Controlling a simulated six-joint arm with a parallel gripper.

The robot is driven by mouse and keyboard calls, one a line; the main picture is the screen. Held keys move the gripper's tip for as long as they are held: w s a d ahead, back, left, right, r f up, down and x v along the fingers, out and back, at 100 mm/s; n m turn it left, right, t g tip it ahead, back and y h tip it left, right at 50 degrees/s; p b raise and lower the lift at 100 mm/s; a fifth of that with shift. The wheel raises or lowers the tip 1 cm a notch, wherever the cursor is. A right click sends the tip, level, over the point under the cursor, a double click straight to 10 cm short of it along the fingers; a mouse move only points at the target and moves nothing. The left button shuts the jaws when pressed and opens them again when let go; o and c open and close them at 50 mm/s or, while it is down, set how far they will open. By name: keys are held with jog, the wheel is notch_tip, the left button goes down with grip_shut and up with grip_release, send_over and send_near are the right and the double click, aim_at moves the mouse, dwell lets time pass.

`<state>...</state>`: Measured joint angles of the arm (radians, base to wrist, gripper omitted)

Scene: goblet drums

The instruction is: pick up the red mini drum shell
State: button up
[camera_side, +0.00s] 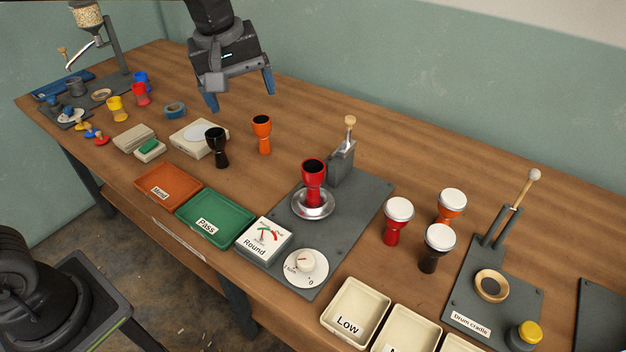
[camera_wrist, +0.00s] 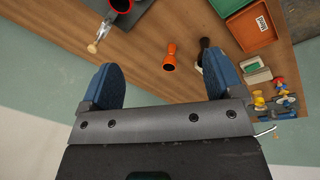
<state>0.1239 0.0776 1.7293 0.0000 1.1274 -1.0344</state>
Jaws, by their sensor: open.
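A red mini drum shell (camera_side: 313,183), goblet-shaped with an open dark top, stands upright on a round silver plate (camera_side: 326,210) on a grey board. In the wrist view its red rim (camera_wrist: 121,6) is cut off by the top edge. A smaller red goblet-shaped piece (camera_side: 140,94) stands at the far left. My gripper (camera_side: 240,97) is open and empty, high above the back of the bench, left of and well apart from the shell on the plate. Its two blue fingers (camera_wrist: 162,65) are spread in the wrist view.
An orange shell (camera_side: 262,135) and a black shell (camera_side: 217,150) stand between my gripper and the plate. A post with a wooden knob (camera_side: 349,121) rises just behind the plate. White-topped drums (camera_side: 398,211) stand to the right. Trays (camera_side: 216,235) line the front edge.

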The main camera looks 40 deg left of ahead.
jog(key=w+d+f+n+g, duration=0.1)
jog(key=w+d+f+n, duration=0.25)
jog(key=w, duration=0.25)
jog(key=n+g, duration=0.1)
jog(key=n, duration=0.3)
send_over(315, 167)
notch_tip(315, 167, down, 7)
jog(key=f, duration=0.8)
jog(key=shift+w+a+f, duration=0.15)
jog(key=shift+w, duration=0.1)
jog(key=shift+s+f, duration=0.15)
jog(key=shift+f, duration=1.2)
jog(key=shift+s+f, duration=0.1)
jog(key=shift+f, duration=1.2)
jog(key=shift+c, duration=0.2)
jog(key=c, duration=1.1)
jog(key=shift+o, duration=0.2)
jog(key=shift+r, duration=0.15)
